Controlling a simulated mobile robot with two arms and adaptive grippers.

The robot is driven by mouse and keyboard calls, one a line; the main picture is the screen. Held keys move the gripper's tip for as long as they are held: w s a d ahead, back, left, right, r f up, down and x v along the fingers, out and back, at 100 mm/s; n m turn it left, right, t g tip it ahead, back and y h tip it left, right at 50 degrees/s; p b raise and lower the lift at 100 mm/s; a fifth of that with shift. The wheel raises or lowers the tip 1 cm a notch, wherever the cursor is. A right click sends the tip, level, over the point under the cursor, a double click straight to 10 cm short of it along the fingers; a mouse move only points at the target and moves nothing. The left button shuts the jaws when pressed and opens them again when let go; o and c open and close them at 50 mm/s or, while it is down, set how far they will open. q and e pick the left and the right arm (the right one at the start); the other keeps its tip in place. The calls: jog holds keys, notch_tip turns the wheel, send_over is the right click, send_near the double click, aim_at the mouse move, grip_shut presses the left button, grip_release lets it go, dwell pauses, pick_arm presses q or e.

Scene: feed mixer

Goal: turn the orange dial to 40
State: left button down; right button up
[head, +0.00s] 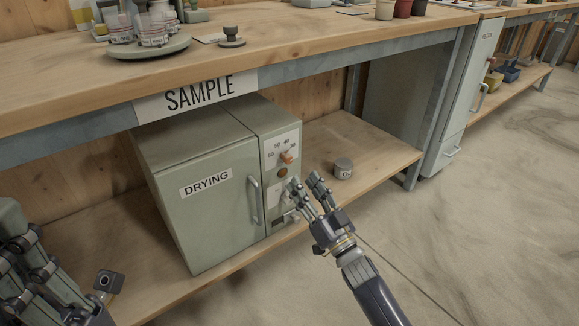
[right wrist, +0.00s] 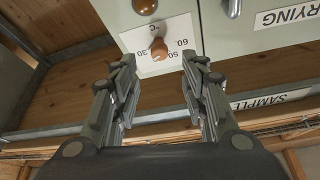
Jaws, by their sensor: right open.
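The orange dial (head: 287,157) is on a white scale plate on the front panel of the green DRYING oven (head: 208,205). Numbers from 30 to 60 ring it. In the right wrist view, where the lettering is upside down, the dial (right wrist: 158,47) shows between and beyond my fingertips. Its exact setting is too small to read. My right gripper (head: 304,181) is open and empty, just in front of the panel, a little below and right of the dial, apart from it. My left gripper (head: 38,265) is at the lower left, empty as far as shown; its opening is unclear.
A brown round button (head: 283,173) sits below the dial. The oven's door handle (head: 254,200) stands out left of the panel. The workbench top (head: 300,45) overhangs the oven.

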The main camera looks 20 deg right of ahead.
aim_at(290, 161)
jog(key=b+x, duration=0.2)
jog(key=x, duration=0.5)
jog(key=shift+w+a, duration=0.1)
jog(key=shift+w, duration=0.3)
grip_shut()
